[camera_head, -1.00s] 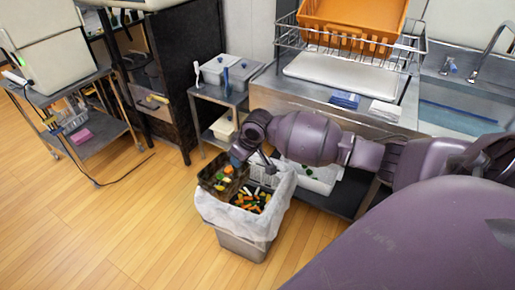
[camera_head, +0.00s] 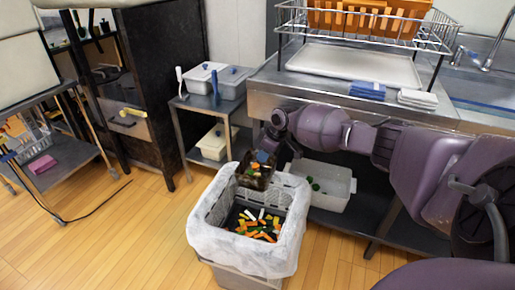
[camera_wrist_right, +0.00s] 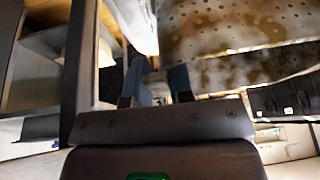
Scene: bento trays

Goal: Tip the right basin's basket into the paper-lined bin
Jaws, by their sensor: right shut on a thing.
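My right gripper (camera_head: 263,157) is shut on the small dark-stained basket (camera_head: 254,180), at the far rim of the bin. The basket looks tilted toward the bin, with a few orange and green scraps showing in it. In the right wrist view, the gripper's blue fingers (camera_wrist_right: 157,84) are below the basket's perforated, brown-stained wall (camera_wrist_right: 235,35). The paper-lined bin (camera_head: 215,245) stands on the floor with a white liner over its rim and several coloured scraps inside. A white basin (camera_head: 335,200) with green bits sits on the low shelf behind. My left gripper is out of view.
A small metal cart (camera_head: 178,125) with lidded tubs stands behind the bin, left of the sink counter (camera_head: 275,90). A wire rack (camera_head: 430,35) stands on the counter. Wood floor (camera_head: 130,235) is clear left of the bin.

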